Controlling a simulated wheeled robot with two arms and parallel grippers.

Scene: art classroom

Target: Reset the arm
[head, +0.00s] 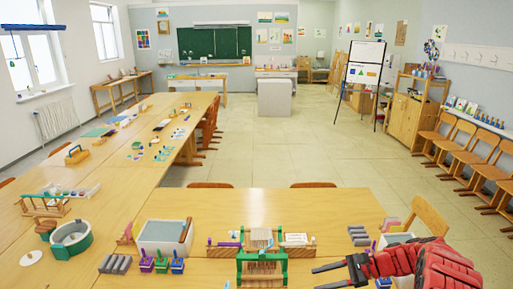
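My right arm (442,264), red and black, reaches in from the lower right corner of the head view. My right gripper (316,278) points left over the near table, with its two dark fingers apart and nothing visible between them. Its fingertips are close to the right side of a green-framed loom (262,268); I cannot tell whether they touch it. My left arm and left gripper are not in view.
The near table (280,205) holds a grey-topped bin (165,238), small purple, green and blue items (162,265), grey bars (115,264) and a round green container (71,236). A white bin (395,240) is beside my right arm. The table's far middle is clear.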

